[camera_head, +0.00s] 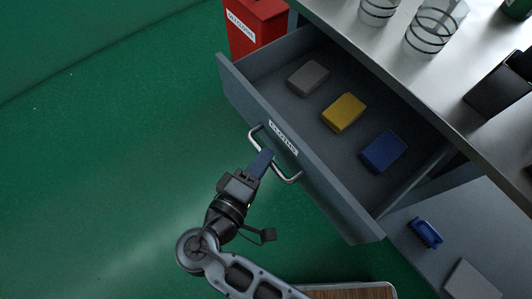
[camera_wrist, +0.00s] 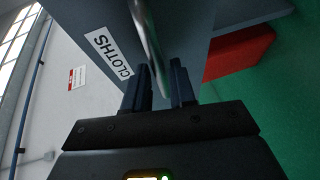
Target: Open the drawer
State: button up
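The grey drawer (camera_head: 310,165) stands pulled well out of the workbench, its inside in plain view. Its front carries a white label that reads CLOTHS (camera_wrist: 109,53) and a curved metal handle (camera_head: 290,179). My gripper (camera_head: 262,160) is at the middle of the handle, in front of the drawer face. In the wrist view the handle bar (camera_wrist: 152,40) runs between my two dark fingers (camera_wrist: 163,88), with little gap on either side; the fingers look shut on it. The exact contact is partly hidden.
Grey (camera_head: 308,77), yellow (camera_head: 344,112) and blue (camera_head: 383,152) blocks lie in the drawer. A red bin (camera_head: 262,25) stands by its far end. The metal bench top (camera_head: 440,85) holds glassware. A lower grey surface (camera_head: 440,205) is at right. Green floor at left is clear.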

jog(key=shift+v, duration=2.75)
jog(key=s+d+f+g+y+p, duration=0.1)
jog(key=s+d+f+g+y, duration=0.25)
jog(key=d+f, duration=0.35)
jog(key=s+d+m+g+y+p, duration=0.2)
jog(key=s+d+y, duration=0.3)
jog(key=s, duration=0.3)
jog(key=s+d+r+m+t, duration=0.2)
jog(key=d+r+m, duration=0.1)
jog(key=r, duration=0.5)
jog(key=s+d+r+m+t+p, duration=0.1)
jog(key=s+d+r+m+t, duration=0.1)
jog(key=d+r, duration=0.3)
jog(key=s+d+r+m+t+p, duration=0.1)
jog(key=s+d+r+m+t, duration=0.2)
jog(key=r, duration=1)
jog(key=shift+s+d+m, duration=0.4)
jog(key=shift+s+d, duration=0.15)
jog(key=shift+d, duration=0.45)
jog(key=shift+r, duration=0.1)
